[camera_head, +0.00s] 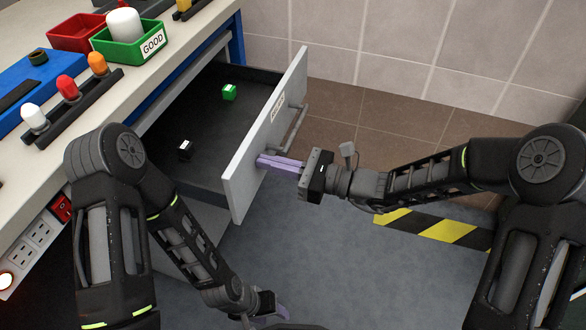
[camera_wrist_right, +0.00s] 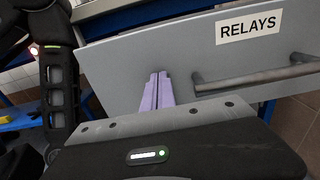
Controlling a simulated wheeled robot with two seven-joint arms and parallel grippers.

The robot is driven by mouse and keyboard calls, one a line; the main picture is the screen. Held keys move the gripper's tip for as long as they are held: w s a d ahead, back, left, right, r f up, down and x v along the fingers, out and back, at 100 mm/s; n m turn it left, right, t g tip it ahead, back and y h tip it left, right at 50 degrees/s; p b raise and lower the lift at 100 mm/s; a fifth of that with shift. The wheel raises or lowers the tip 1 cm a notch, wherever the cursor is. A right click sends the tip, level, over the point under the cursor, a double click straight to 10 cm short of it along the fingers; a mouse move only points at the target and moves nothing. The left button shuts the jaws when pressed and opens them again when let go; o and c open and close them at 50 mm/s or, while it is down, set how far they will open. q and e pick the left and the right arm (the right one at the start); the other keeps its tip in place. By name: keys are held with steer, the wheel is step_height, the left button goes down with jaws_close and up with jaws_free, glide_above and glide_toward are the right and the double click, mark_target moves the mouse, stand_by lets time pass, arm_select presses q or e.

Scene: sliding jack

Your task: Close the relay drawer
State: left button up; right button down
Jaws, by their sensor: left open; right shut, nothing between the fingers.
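The relay drawer (camera_head: 200,115) is pulled out from under the bench, with a green block and a small black-and-white block inside. Its grey front panel (camera_head: 245,180) carries a label and a bar handle (camera_head: 295,130). In the right wrist view the label reads RELAYS (camera_wrist_right: 248,26) and the handle (camera_wrist_right: 255,75) is right of the fingers. My right gripper (camera_head: 260,161) is shut and empty, its purple fingertips at the panel's outer face beside the handle; contact is hard to judge. My left gripper (camera_head: 283,312) is low at the bottom edge, away from the drawer, and open.
The bench top (camera_head: 190,40) holds a green GOOD bin (camera_head: 130,45), a red bin (camera_head: 75,33) and a rack of coloured knobs (camera_head: 72,103). A tiled wall stands behind. Yellow-black floor tape (camera_head: 435,227) lies below my right arm. The floor before the drawer is clear.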

mark_target(178, 147)
steer(key=b+x, duration=0.3)
steer(key=x, duration=2)
steer(key=shift+f+b, duration=0.1)
steer(key=shift+b, duration=0.2)
steer(key=shift+w+a, duration=0.1)
steer(key=shift+a, duration=0.2)
arm_select(q)
steer(key=f, duration=0.3)
steer(key=shift+w+a+f, duration=0.3)
steer(key=shift+w+f, duration=0.1)
arm_select(e)
steer(key=shift+a+r, duration=0.1)
steer(key=shift+r, duration=0.15)
steer(key=shift+r, duration=0.1)
